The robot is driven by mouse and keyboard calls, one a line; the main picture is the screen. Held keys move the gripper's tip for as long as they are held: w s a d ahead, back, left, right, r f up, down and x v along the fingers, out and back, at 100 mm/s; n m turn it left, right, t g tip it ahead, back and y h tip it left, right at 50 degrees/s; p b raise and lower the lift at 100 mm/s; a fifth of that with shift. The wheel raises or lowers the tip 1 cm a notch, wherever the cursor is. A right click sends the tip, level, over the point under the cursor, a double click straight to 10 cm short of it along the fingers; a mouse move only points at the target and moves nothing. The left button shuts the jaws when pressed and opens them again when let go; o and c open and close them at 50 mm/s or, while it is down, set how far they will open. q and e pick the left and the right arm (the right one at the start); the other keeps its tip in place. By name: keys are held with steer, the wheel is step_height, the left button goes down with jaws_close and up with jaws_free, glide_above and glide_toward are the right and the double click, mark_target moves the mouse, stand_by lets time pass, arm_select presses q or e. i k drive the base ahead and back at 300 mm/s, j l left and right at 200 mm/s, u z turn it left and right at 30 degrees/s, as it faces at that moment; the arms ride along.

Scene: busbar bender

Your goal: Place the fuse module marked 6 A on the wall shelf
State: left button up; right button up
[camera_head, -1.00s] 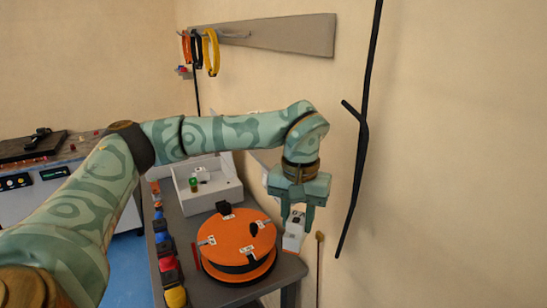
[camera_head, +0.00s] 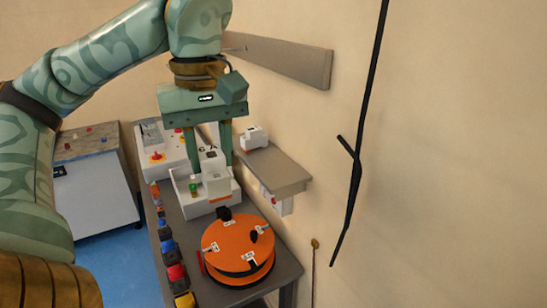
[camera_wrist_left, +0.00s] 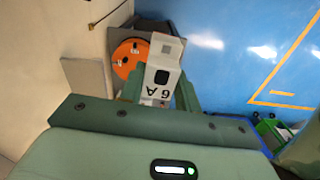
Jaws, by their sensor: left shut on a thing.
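My left gripper (camera_head: 210,164) is shut on a white and grey fuse module (camera_head: 216,184) and holds it upright in the air. The grey wall shelf (camera_head: 280,172) is to the right of the gripper, fixed to the wall. Another white module (camera_head: 253,138) stands at the shelf's far end. The shelf's near part is bare. The grey shelf surface also shows in the left wrist view (camera_wrist_left: 86,86). My right gripper is out of view.
An orange reel (camera_head: 238,240) lies on the grey bench (camera_head: 180,235) below. A white tray (camera_head: 195,208) and a control box (camera_head: 155,160) stand behind it. Coloured parts line the left edge. A grey rail (camera_head: 290,60) and black cable (camera_head: 368,95) are on the wall.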

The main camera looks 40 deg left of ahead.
mark_target(266, 170)
steer(key=i+j, duration=0.2)
steer(key=j, duration=0.15)
steer(key=i+j, duration=0.15)
steer(key=j, duration=0.2)
steer(key=i+j, duration=0.2)
steer(key=j, duration=0.1)
